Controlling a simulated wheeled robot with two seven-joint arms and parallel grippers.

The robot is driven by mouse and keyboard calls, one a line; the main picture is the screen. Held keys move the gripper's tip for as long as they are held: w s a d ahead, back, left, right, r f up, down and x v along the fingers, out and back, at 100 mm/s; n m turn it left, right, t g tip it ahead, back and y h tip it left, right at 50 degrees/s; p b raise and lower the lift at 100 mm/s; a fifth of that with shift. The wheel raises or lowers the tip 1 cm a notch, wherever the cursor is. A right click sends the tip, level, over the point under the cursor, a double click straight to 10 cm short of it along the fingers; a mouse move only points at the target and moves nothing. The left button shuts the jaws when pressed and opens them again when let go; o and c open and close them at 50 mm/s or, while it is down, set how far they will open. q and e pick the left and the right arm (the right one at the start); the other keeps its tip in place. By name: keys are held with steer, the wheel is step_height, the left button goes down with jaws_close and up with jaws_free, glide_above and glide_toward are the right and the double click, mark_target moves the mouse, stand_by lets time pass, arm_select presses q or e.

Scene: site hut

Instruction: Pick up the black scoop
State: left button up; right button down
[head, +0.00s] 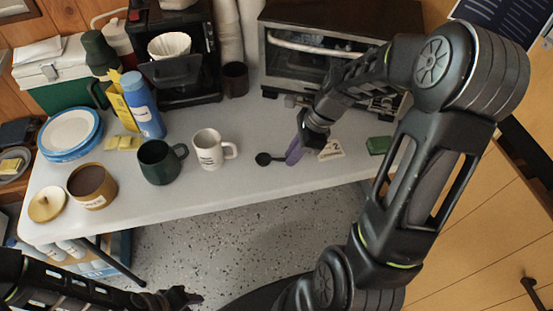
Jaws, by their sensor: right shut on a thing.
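The black scoop (264,158) lies low over the white table, with its round bowl to the left and its handle running right to my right gripper. My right gripper (293,153), with purplish fingers, is shut on the handle end of the scoop. The fingers hide part of the handle, and I cannot tell whether the scoop touches the table. My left gripper (180,298) is low at the bottom of the head view, in front of the table and away from the scoop. Its fingers are too small and dark to read.
A white mug (208,151) and a dark green mug (157,163) stand left of the scoop. A triangular white card (331,150) and a green block (379,145) lie to its right. A toaster oven (310,55) and a coffee maker (178,60) stand behind.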

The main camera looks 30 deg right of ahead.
stand_by(0.4)
step_height(320, 180, up, 10)
steer(key=p, duration=0.1)
stand_by(0.4)
stand_by(0.4)
